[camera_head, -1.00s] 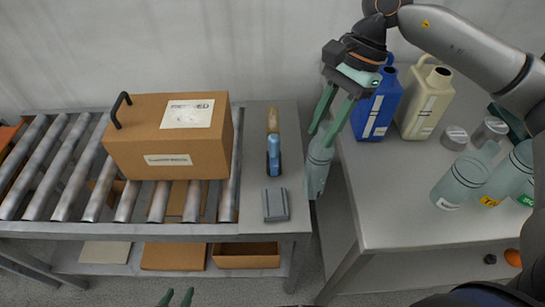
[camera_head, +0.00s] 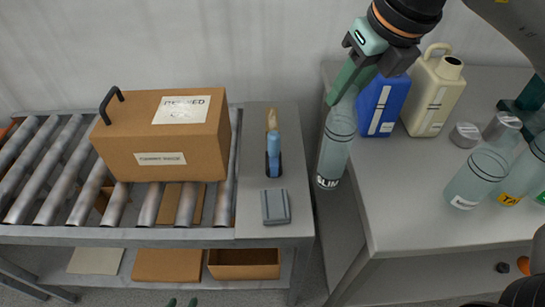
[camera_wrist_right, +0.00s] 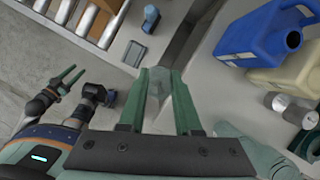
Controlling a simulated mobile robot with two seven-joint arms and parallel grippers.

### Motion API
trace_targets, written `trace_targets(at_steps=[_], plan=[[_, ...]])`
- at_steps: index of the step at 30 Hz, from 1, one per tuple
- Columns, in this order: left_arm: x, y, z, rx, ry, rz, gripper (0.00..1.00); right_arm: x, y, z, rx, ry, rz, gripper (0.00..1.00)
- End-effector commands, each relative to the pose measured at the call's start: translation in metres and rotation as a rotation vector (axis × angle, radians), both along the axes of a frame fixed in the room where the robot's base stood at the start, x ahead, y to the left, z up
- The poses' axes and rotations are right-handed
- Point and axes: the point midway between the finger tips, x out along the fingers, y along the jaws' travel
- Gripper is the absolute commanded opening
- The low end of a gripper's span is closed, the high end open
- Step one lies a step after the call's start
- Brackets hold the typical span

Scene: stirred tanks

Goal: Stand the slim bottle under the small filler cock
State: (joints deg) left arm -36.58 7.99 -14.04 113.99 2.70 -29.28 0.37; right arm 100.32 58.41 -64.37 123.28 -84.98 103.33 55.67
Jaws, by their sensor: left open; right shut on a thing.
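The slim bottle (camera_head: 335,148) is pale, translucent and marked "SLIM" near its base. It hangs nearly upright, slightly tilted, over the gap between the conveyor bench and the grey table. My right gripper (camera_head: 346,92) is shut on its upper part from above. In the right wrist view the bottle (camera_wrist_right: 158,84) shows between the green fingers of this gripper (camera_wrist_right: 160,78). My left gripper (camera_head: 181,302) shows only its fingertips at the bottom edge; in the right wrist view it is open and empty (camera_wrist_right: 66,80). I see no filler cock in these frames.
The grey table (camera_head: 400,215) carries a blue jug (camera_head: 380,105), a cream jug (camera_head: 435,92), grey lidded cans (camera_head: 465,134) and other pale bottles (camera_head: 477,178). Its front left area is clear. On the left are a roller conveyor (camera_head: 75,180), a cardboard box (camera_head: 165,140) and a blue-handled tool (camera_head: 273,155).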

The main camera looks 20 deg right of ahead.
Motion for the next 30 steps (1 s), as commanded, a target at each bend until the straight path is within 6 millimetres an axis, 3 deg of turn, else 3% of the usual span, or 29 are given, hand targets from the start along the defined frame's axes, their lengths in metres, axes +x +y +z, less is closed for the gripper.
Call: trace_targets(at_steps=[5, 15, 18, 30], plan=[[0.003, 0.0, 0.004, -0.001, -0.01, 0.0, 0.5, 0.011, 0.0, -0.003, 0.003, 0.003, -0.055, 0.0], [0.004, 0.003, 0.013, 0.003, -0.02, 0.005, 0.5, 0.092, 0.004, -0.039, 0.002, 0.005, -0.054, 0.0], [0.003, 0.005, 0.01, 0.005, -0.018, 0.009, 0.5, 0.107, 0.005, -0.061, 0.001, 0.007, -0.052, 0.0], [0.0, 0.009, 0.009, 0.01, -0.011, 0.015, 0.5, 0.14, 0.007, -0.099, 0.002, 0.003, -0.051, 0.0]])
